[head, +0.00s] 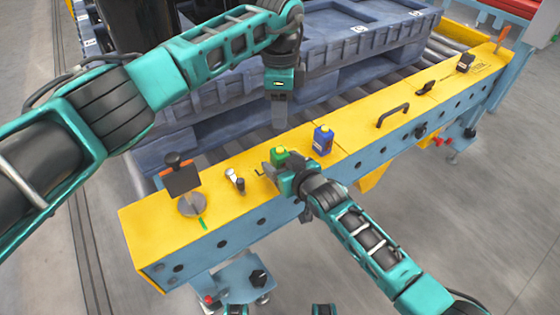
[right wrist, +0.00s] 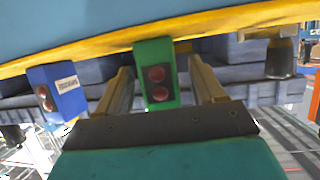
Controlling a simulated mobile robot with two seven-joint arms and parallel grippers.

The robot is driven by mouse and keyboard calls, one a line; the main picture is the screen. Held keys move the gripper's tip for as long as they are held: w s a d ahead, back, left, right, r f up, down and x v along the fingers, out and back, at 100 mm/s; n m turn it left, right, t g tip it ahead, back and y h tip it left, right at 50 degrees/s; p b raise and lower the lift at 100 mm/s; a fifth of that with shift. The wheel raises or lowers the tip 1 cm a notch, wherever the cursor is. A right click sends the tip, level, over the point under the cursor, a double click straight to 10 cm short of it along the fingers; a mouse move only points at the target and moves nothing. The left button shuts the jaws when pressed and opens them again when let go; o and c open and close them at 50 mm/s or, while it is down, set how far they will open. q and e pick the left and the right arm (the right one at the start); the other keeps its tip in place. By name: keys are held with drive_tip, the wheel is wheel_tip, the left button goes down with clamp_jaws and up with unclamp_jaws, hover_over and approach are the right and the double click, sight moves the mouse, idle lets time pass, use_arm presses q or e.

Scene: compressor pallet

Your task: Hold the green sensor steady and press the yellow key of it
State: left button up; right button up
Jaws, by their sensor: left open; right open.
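The green sensor (head: 279,154) stands on the yellow beam top, with its yellow key (head: 281,148) on its upper side. In the right wrist view the green sensor (right wrist: 157,92) shows two dark red round faces and sits between my two fingers, with a gap on either side. My right gripper (head: 277,168) is open around it, coming from the near side. My left gripper (head: 279,122) points down and is above and behind the sensor, apart from it. Its fingers look narrow from here. The key is not clearly visible in the right wrist view.
A small metal fitting (head: 235,179), a dark plate on a stand (head: 182,180) and a black handle (head: 393,115) are also on the beam. A blue pallet (head: 350,70) lies behind.

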drive_tip(key=shift+w+a+f, duration=0.2)
drive_tip(key=shift+w+a, duration=0.05)
drive_tip(key=shift+w, duration=0.25)
drive_tip(key=c, duration=1.1)
use_arm(q)
clamp_jaws()
idle(1.1)
